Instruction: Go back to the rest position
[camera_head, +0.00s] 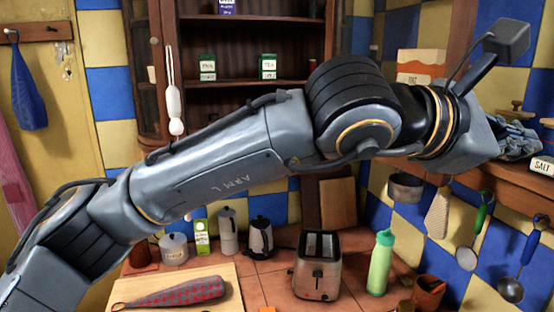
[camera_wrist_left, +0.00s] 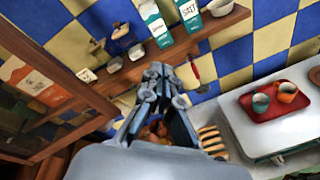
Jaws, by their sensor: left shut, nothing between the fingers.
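My left arm stretches across the head view from the lower left to the upper right. My left gripper (camera_head: 520,138) is at the far right, by the wall shelf, close to the salt box (camera_head: 541,166). In the left wrist view my left gripper (camera_wrist_left: 158,82) shows its fingers together with nothing held, just in front of the wooden shelf edge. Part of the shelf is hidden behind the gripper and arm. My right gripper shows in neither view.
Below my arm, the counter holds a toaster (camera_head: 317,266), a green bottle (camera_head: 380,264) and a patterned bundle (camera_head: 176,294) on a board. Utensils and a pot (camera_head: 405,187) hang under the shelf (camera_head: 470,174). A red tray (camera_wrist_left: 274,106) with two cups stands on a white surface.

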